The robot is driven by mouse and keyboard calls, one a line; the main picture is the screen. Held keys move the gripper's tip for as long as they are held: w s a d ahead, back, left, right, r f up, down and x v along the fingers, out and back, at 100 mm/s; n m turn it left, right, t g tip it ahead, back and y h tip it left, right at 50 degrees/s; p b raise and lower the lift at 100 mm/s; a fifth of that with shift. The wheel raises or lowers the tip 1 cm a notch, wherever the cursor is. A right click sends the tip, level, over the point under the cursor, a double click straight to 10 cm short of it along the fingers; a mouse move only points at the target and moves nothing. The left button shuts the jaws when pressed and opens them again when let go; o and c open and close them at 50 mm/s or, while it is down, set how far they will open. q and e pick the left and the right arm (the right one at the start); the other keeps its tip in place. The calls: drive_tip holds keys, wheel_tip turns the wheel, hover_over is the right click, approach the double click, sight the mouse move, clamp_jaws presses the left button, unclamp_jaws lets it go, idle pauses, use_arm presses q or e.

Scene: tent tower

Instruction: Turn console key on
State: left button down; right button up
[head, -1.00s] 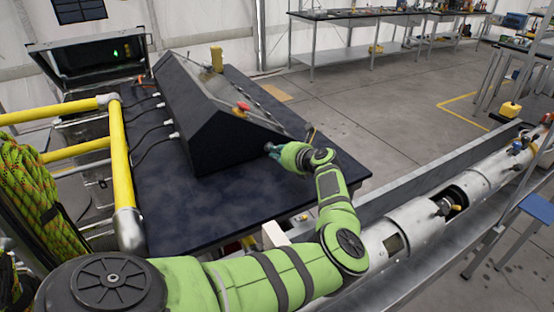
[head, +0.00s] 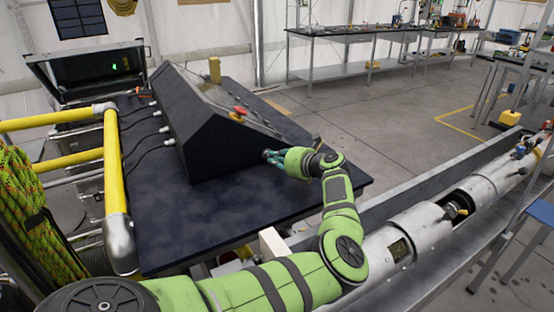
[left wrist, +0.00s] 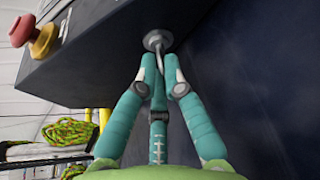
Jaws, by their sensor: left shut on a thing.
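The black console (head: 222,137) with a sloped top stands on a dark table (head: 165,225). Its key switch (left wrist: 157,40), a round metal lock, is on the console's side face in the left wrist view. My left gripper (head: 272,156) is at the console's near right corner. In the left wrist view its teal fingers (left wrist: 161,70) are closed on the key (left wrist: 160,58), a thin metal piece at the lock. The fingers hide most of the key, so I cannot tell its angle clearly. My right gripper is not in view.
A red mushroom button (head: 239,112) sits on the console's top, with a yellow part (head: 215,70) farther back. Cables run from the console's left side. Yellow railing (head: 115,170) stands at left. A metal tube assembly (head: 425,228) lies at right.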

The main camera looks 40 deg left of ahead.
use_arm(q)
drive_tip(key=c, duration=1.3)
unclamp_jaws()
drive_tip(key=shift+s+a, duration=0.15)
drive_tip(key=shift+a, duration=0.1)
drive_tip(key=shift+c, duration=0.2)
drive_tip(key=shift+a+f, duration=0.1)
drive_tip(key=shift+a, duration=0.05)
drive_tip(key=shift+d+r, duration=0.2)
drive_tip(key=shift+d, duration=0.45)
drive_tip(key=v, duration=0.8)
drive_tip(key=shift+d, duration=0.15)
drive_tip(key=shift+d+r, duration=0.25)
drive_tip(key=shift+d, duration=0.05)
drive_tip(key=shift+v, duration=0.9)
drive_tip(key=shift+f, duration=0.1)
